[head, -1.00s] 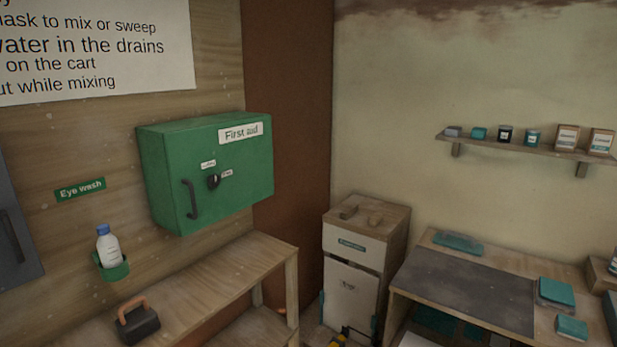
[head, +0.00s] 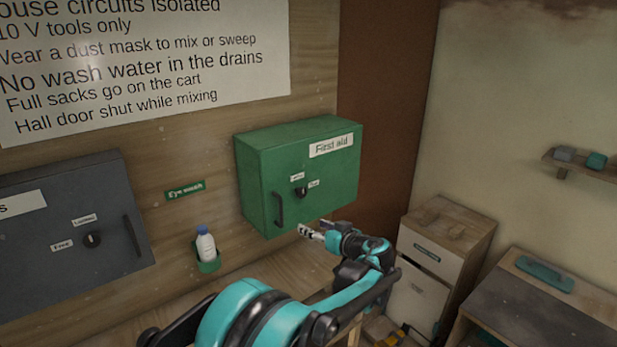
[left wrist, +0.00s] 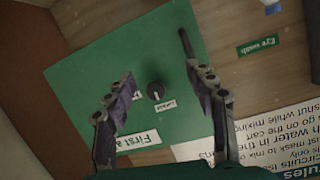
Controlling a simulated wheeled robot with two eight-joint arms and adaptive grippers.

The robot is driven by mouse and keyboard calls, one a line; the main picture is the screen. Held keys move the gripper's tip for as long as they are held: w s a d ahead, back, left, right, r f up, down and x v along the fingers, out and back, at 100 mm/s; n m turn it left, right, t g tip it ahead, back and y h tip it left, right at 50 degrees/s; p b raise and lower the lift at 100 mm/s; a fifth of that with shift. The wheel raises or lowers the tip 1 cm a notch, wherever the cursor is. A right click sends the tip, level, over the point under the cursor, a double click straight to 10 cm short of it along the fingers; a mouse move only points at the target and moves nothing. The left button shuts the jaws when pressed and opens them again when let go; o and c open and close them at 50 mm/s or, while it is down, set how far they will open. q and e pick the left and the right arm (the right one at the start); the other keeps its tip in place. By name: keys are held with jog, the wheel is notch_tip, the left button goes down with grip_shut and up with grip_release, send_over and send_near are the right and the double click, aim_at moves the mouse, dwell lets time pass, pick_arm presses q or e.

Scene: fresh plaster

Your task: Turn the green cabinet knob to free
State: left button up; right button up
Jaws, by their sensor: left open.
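The green First aid cabinet (head: 262,180) hangs on the wooden wall, door shut. Its dark round knob (head: 300,191) has one small label above left and one to its right, beside a dark bar handle (head: 279,209). In the left wrist view the knob (left wrist: 156,91) shows a pale mark that seems to point toward the label nearest it. My left gripper (head: 310,232) is at the cabinet's lower edge in the head view. In the left wrist view its open fingers (left wrist: 161,78) frame the knob without visibly touching it. My right gripper is out of view.
A grey cabinet (head: 70,240) with its own knob hangs at left. A wooden bench runs underneath, partly behind my left arm. A drawer unit (head: 440,252) stands at right.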

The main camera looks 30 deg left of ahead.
aim_at(303, 193)
pick_arm(q)
jog(key=w+a+r+n+y, duration=0.1)
jog(key=w+a, duration=0.1)
jog(key=w, duration=0.1)
jog(key=w+a+r+n+y+p, duration=0.1)
jog(key=w+a, duration=0.1)
jog(key=a, duration=0.1)
jog(key=w+a+r+y+p, duration=0.1)
jog(key=w+a, duration=0.2)
jog(key=shift+w+r+n, duration=0.3)
jog(key=shift+r+n, duration=0.1)
grip_shut()
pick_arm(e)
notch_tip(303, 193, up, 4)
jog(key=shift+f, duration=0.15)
